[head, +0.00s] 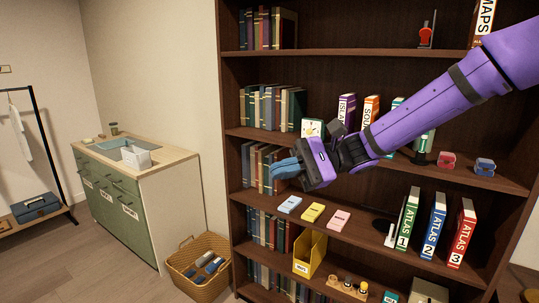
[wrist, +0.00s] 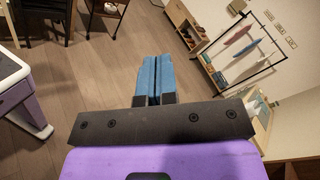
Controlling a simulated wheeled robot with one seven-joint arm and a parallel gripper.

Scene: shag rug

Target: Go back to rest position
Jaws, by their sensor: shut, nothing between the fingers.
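My gripper (head: 284,172) has blue fingers and hangs in the air in front of the bookshelf (head: 375,57) in the head view. My purple arm reaches in from the upper right. In the wrist view the two blue fingers of my gripper (wrist: 154,75) lie side by side, pressed together, with nothing between them. The arm and gripper hide part of the middle shelves.
Atlas volumes (head: 433,227), colored cards (head: 313,211) and a yellow holder (head: 310,252) stand on the shelves. A wicker basket (head: 181,264) sits on the floor beside a green cabinet (head: 112,207). In the wrist view, open wooden floor (wrist: 105,70) lies beyond the fingers.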

